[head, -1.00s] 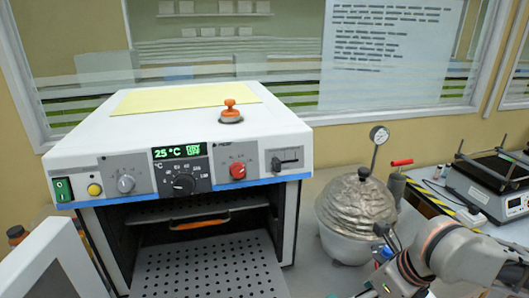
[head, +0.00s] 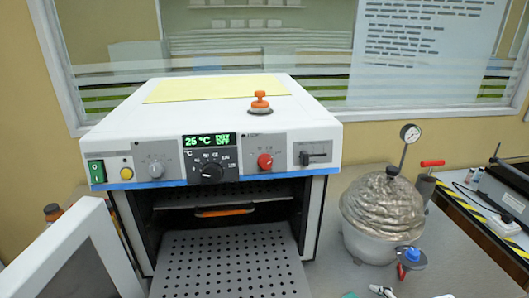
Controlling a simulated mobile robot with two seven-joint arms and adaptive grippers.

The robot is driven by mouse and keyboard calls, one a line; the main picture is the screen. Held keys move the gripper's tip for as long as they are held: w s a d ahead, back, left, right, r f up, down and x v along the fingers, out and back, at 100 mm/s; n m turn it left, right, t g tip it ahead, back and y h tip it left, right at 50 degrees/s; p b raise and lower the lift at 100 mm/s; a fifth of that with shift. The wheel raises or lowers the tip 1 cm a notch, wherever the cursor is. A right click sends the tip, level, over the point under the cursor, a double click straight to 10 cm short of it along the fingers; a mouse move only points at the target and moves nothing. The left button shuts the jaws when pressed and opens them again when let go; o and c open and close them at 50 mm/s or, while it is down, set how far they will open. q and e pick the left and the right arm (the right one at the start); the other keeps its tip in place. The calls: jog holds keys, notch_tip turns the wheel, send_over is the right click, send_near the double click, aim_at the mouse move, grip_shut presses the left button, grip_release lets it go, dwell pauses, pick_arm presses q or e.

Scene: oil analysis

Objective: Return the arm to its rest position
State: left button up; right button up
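Neither of my grippers shows in the head view, and no part of either arm can be made out. The bench to the right of the oven is clear of my arm. The white oven (head: 118,140) stands with its door (head: 70,248) open at the lower left. Inside are perforated shelves, and an orange-edged item (head: 224,211) lies in the shaded upper part. The display (head: 209,141) reads 25 °C and OFF.
A foil-wrapped vessel (head: 385,215) with a gauge (head: 410,133) stands right of the oven. A small blue-topped item (head: 412,257) is in front of it. Small unclear pieces (head: 380,291) show at the bottom edge. A striped-edge bench with equipment (head: 508,188) is at right.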

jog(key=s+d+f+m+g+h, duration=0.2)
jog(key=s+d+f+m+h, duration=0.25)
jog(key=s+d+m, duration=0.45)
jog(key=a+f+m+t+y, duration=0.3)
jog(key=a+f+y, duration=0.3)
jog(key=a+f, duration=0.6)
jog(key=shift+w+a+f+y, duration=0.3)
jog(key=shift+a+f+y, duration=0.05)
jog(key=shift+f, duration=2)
